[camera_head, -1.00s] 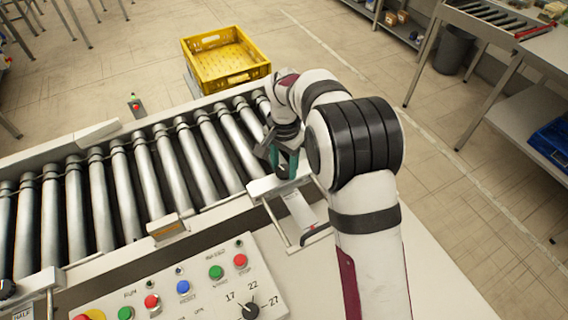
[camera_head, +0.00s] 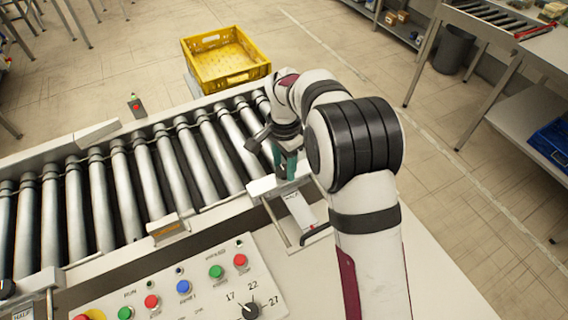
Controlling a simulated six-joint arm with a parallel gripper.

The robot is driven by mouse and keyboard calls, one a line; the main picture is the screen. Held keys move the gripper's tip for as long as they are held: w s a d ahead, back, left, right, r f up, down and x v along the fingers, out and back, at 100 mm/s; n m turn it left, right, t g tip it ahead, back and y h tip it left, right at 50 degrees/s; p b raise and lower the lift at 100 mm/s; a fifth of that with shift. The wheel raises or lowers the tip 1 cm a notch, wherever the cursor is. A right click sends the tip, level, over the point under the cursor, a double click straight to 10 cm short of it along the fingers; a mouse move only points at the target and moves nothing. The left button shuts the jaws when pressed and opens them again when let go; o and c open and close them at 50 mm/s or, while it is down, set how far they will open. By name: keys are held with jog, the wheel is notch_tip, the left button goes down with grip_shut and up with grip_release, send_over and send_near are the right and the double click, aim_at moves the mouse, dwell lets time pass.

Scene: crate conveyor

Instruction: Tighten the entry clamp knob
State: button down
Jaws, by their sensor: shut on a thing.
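My gripper (camera_head: 285,168), with teal fingers, points down at the right end of the roller conveyor's near rail. It is shut on the entry clamp knob (camera_head: 283,176), a small dark knob on top of a pale clamp block (camera_head: 262,187). The fingers and wrist hide most of the knob, so its pointer and how tight it is cannot be seen. A pale label plate (camera_head: 299,207) with small lettering lies just in front of the clamp, partly legible.
The roller conveyor (camera_head: 150,175) runs to the left. A yellow crate (camera_head: 227,79) stands beyond its far right end. A control panel (camera_head: 190,290) with coloured buttons and a dial is in front. A second dark knob (camera_head: 7,288) sits at the left edge.

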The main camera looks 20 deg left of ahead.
aim_at(284, 170)
jog(key=shift+c, duration=1.5)
grip_release()
notch_tip(284, 170, up, 16)
jog(key=shift+f, duration=0.1)
